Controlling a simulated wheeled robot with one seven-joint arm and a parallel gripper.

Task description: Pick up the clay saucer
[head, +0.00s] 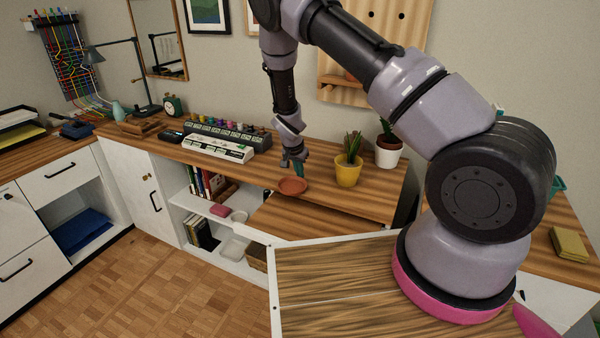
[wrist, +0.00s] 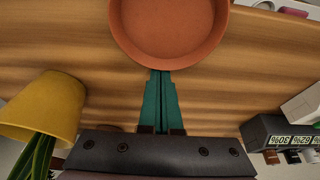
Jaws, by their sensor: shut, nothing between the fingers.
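The clay saucer (head: 292,186) is a shallow round terracotta dish on the wooden desk, near its front edge, left of the yellow pot. In the wrist view the saucer (wrist: 168,28) fills the top middle, its upper part cut off by the frame. My gripper (head: 292,165) is just behind the saucer in the head view. In the wrist view its green fingers (wrist: 161,75) are shut together with nothing between them. Their tips meet or overlap the saucer's near rim in the picture; I cannot tell whether they touch it.
A yellow pot with a plant (head: 348,170) stands right of the saucer, and a white pot with a cactus (head: 389,150) further right. Open shelves (head: 215,208) lie below the desk's front edge.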

